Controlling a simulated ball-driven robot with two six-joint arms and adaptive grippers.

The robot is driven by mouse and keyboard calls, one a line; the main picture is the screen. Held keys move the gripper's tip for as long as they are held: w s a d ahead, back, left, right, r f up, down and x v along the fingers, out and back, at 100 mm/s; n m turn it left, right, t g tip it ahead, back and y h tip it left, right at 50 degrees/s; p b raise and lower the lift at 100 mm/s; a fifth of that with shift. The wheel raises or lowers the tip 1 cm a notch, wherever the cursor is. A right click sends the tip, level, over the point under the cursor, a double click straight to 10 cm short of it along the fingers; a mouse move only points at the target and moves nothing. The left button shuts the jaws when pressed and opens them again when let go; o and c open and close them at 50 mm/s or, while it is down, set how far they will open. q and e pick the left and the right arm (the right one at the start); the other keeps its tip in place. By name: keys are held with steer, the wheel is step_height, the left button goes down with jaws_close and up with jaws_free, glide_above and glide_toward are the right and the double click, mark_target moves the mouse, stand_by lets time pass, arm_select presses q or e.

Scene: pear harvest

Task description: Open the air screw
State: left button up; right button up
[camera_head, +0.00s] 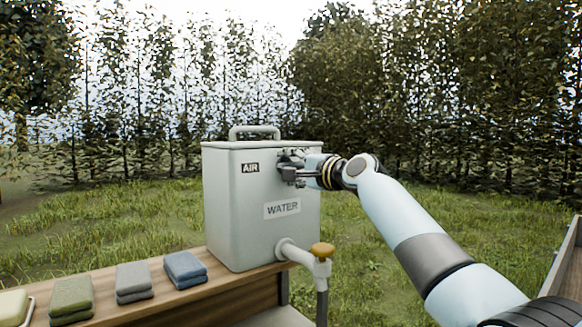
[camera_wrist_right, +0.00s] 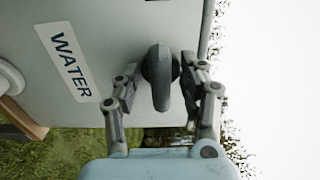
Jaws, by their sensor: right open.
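A pale grey water tank (camera_head: 230,215) with a top handle stands on a wooden bench. It carries an AIR label (camera_head: 250,168) and a WATER label (camera_head: 282,208). In the right wrist view the air screw, a dark grey knob (camera_wrist_right: 160,72) with a flat grip, sticks out from the tank face. My right gripper (camera_head: 290,168) is at the tank's upper front, right of the AIR label. Its open fingers (camera_wrist_right: 160,78) stand on either side of the knob, with gaps visible. The gripper largely hides the screw in the head view. My left gripper is not in view.
A white pipe with a yellow-topped tap (camera_head: 322,250) juts from the tank's lower front. Folded green (camera_head: 71,297), grey (camera_head: 134,280) and blue (camera_head: 185,268) cloths lie on the bench (camera_head: 150,300) to the left. Grass and trees lie behind.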

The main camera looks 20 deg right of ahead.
jaws_close()
